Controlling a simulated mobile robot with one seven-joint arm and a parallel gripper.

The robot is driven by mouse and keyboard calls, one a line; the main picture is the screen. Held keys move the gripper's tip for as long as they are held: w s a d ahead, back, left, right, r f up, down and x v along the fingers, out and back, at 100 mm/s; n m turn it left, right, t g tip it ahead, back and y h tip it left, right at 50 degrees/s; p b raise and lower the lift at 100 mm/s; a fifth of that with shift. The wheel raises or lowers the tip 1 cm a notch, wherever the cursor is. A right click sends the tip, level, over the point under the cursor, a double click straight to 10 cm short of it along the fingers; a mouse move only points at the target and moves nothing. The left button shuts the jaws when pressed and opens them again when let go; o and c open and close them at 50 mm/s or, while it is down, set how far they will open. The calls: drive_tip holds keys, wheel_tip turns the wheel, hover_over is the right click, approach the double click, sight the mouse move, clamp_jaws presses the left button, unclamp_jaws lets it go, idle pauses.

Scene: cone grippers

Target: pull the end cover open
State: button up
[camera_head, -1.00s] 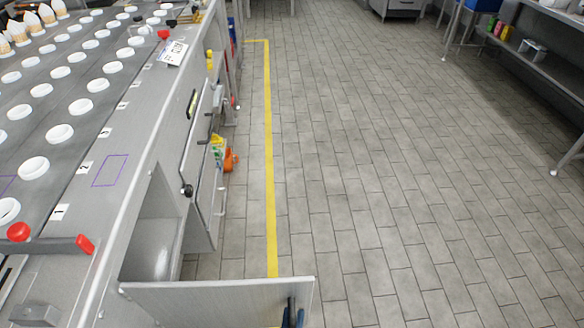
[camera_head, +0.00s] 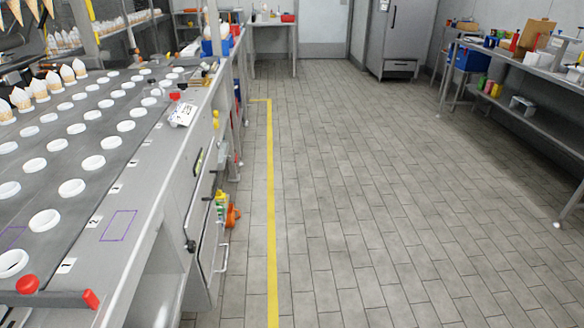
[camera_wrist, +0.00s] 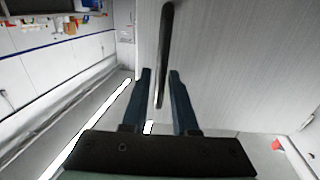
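The end cover (camera_wrist: 225,70) is a light grey brushed panel filling much of the wrist view. Its dark bar handle (camera_wrist: 166,30) runs nearly upright in the picture. My gripper (camera_wrist: 160,73) has its two dark blue fingers on either side of the handle's lower part, with narrow gaps showing. It looks open, with the bar between the fingers and not clamped. In the head view the cover and my gripper are out of frame. The machine (camera_head: 140,195) stands at the left there, with an open space (camera_head: 165,270) in its near side.
A yellow floor line (camera_head: 271,220) runs beside the machine. An orange object (camera_head: 233,216) sticks out from the machine's side. The tiled floor (camera_head: 390,220) is clear in the middle. A steel shelf bench (camera_head: 540,120) stands at the right. A fridge (camera_head: 400,35) stands at the back.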

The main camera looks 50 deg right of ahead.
drive_tip(key=v, duration=1.3)
idle(0.4)
